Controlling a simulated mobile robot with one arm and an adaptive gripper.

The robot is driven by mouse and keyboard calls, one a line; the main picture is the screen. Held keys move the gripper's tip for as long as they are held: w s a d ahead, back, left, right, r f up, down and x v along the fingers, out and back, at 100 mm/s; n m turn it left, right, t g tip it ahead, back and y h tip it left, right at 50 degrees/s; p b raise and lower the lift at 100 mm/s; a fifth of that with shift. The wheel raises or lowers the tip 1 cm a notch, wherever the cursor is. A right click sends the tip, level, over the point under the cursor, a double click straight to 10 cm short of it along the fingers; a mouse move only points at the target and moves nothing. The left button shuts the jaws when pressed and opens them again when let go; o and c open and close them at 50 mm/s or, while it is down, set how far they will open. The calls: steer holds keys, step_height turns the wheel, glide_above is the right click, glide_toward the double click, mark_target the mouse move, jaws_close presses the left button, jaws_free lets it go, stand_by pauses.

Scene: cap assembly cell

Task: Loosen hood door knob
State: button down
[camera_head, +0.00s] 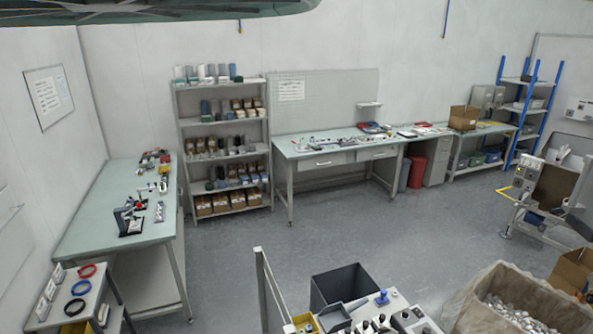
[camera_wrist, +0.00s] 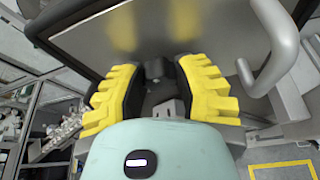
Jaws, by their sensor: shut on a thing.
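In the wrist view, my gripper (camera_wrist: 161,76) has its two yellow-padded fingers closed around a small dark knob (camera_wrist: 156,69). The knob sits at the lower edge of a grey metal panel (camera_wrist: 220,35), which looks like the hood door. The fingers hide much of the knob, so I cannot tell how far it is turned. Neither the knob nor my gripper shows in the head view.
A curved metal handle (camera_wrist: 277,50) stands close to the right of my fingers. In the head view are workbenches (camera_head: 95,225), a shelf rack (camera_head: 222,118), a dark bin (camera_head: 342,283) and a large carton (camera_head: 470,290). The middle floor is clear.

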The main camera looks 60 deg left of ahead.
steer(key=b, duration=0.2)
steer(key=shift+f+b, duration=0.25)
steer(key=shift+b, duration=0.05)
